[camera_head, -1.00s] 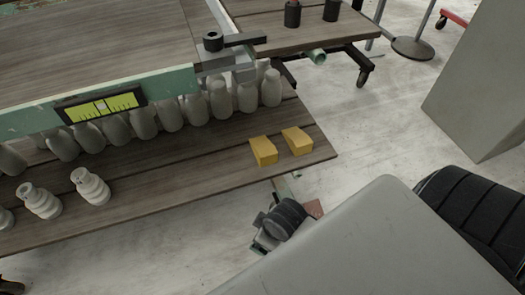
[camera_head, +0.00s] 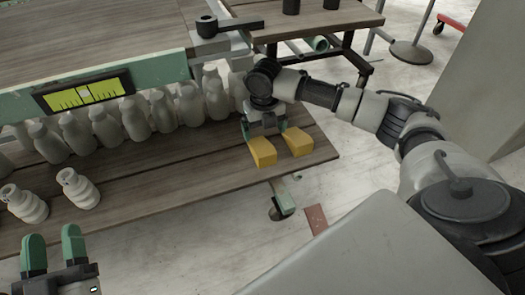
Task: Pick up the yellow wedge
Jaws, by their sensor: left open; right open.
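Two yellow wedges lie side by side near the right end of the low wooden shelf. The left yellow wedge (camera_head: 262,153) and the right yellow wedge (camera_head: 298,142) have a small gap between them. My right gripper (camera_head: 264,130) is open just behind and above the left wedge, its green-tipped fingers pointing down. One finger is near the left wedge's back edge and the other is near the right wedge's. I cannot tell whether they touch. My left gripper (camera_head: 52,248) is open and empty at the bottom left, in front of the shelf, its green fingers pointing up.
The table's green edge with a yellow level (camera_head: 84,92) overhangs the shelf (camera_head: 165,190). Bare shelf lies left of the wedges.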

